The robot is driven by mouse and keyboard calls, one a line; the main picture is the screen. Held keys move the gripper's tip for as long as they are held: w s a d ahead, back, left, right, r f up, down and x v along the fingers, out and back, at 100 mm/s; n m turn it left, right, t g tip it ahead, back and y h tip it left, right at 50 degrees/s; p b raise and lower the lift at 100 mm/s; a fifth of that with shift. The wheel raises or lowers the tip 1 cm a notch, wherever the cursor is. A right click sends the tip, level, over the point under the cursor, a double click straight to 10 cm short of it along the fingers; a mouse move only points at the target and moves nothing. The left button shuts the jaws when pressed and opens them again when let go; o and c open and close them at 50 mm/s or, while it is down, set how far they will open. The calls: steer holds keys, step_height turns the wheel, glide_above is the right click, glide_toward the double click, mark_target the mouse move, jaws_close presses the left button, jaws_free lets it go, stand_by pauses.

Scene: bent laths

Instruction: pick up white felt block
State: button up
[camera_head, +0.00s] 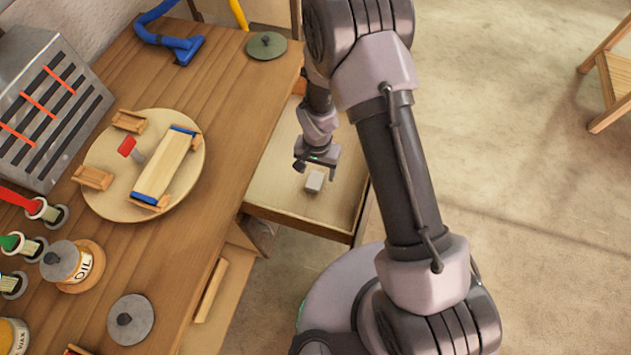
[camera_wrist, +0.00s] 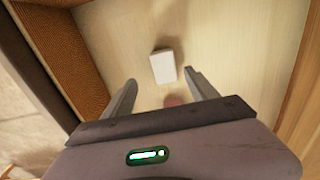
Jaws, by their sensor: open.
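The white felt block (camera_head: 314,181) lies on the floor of an open drawer (camera_head: 285,200) beside the workbench. In the wrist view the block (camera_wrist: 163,66) lies just beyond my fingertips, near the middle between them. My gripper (camera_head: 305,165) is over the drawer, close to the block. In the wrist view my gripper (camera_wrist: 160,78) is open, with one finger on each side and nothing between the tips. A small reddish round spot or object (camera_wrist: 174,100) shows between the fingers, partly hidden by the gripper body.
Drawer walls (camera_wrist: 65,50) stand close on both sides of my gripper. The workbench (camera_head: 230,110) to the left carries a round board (camera_head: 100,185) with a wooden jig, a metal slotted box (camera_head: 50,100), an oil tin (camera_head: 75,265) and lids. Open floor lies to the right.

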mark_target(315, 180)
steer(key=f+b, duration=0.1)
steer(key=f, duration=0.4)
steer(key=f+b, duration=0.1)
steer(key=f, duration=0.1)
steer(key=shift+w+a+f+b, duration=0.2)
steer(key=shift+a+f+b, duration=0.1)
steer(key=shift+a+f, duration=0.05)
steer(key=shift+r, duration=0.15)
steer(key=c, duration=1.4)
